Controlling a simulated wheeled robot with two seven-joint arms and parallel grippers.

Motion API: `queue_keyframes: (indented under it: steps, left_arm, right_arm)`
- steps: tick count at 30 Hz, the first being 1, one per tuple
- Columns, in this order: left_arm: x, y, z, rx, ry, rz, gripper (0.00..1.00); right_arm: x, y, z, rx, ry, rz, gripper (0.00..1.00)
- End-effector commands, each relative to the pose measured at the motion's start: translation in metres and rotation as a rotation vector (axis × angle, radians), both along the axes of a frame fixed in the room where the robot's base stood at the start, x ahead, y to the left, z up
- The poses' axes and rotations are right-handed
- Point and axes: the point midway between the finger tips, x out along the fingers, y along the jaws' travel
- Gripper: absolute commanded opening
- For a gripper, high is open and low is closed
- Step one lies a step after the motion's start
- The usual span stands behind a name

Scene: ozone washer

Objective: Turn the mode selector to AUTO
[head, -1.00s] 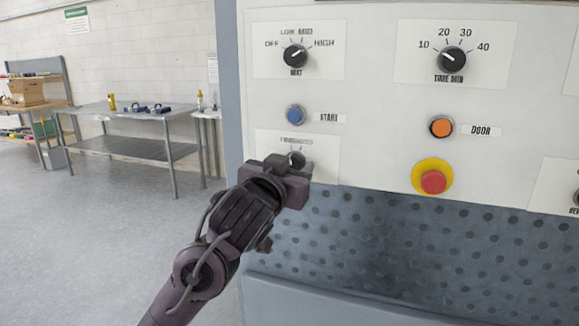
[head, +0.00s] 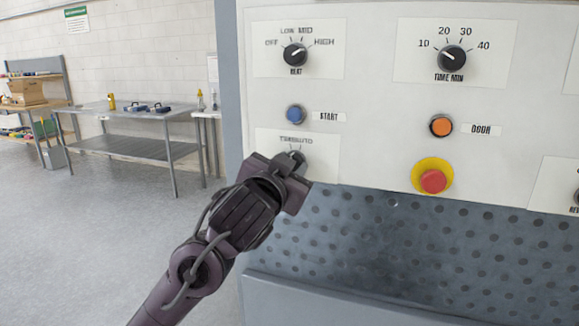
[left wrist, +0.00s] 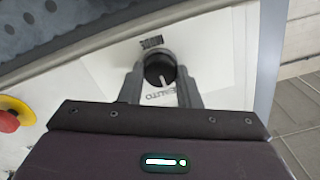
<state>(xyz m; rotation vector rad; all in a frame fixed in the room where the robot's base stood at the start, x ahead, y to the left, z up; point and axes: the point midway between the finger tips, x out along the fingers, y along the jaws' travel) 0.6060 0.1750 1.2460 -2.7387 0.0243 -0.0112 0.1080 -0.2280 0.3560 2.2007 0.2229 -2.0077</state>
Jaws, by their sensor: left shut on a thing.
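The mode selector is a black round knob (left wrist: 159,68) with a white pointer line, on a white label plate low on the panel's left side. In the head view its top edge (head: 297,156) shows behind my left gripper (head: 292,163), with partly covered lettering above it. In the left wrist view the two fingers of my left gripper (left wrist: 161,82) are shut on opposite sides of the knob. There the plate is upside down, and the pointer line points down toward the lettering ending in AUTO, partly hidden by the gripper. My right gripper is not in view.
Above are the blue START button (head: 296,115) and the heat knob (head: 295,55). To the right are the time knob (head: 453,58), the orange DOOR button (head: 441,126) and a red button on a yellow ring (head: 433,181). A metal table (head: 140,114) stands far left.

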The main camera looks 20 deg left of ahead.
Motion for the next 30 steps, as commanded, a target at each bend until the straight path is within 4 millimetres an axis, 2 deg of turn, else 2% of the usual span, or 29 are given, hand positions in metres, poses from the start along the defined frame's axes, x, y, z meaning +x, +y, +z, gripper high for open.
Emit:
queue_keyframes:
  steps: [15, 30]
  left_arm:
    - [0.0001, -0.0001, -0.0009, 0.354, -0.012, 0.001, 0.07]
    - [0.0, -0.0008, -0.0012, 0.436, -0.014, 0.0, 0.07]
  right_arm:
    - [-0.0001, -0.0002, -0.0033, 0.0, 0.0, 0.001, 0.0]
    - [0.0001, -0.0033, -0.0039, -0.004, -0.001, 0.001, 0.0]
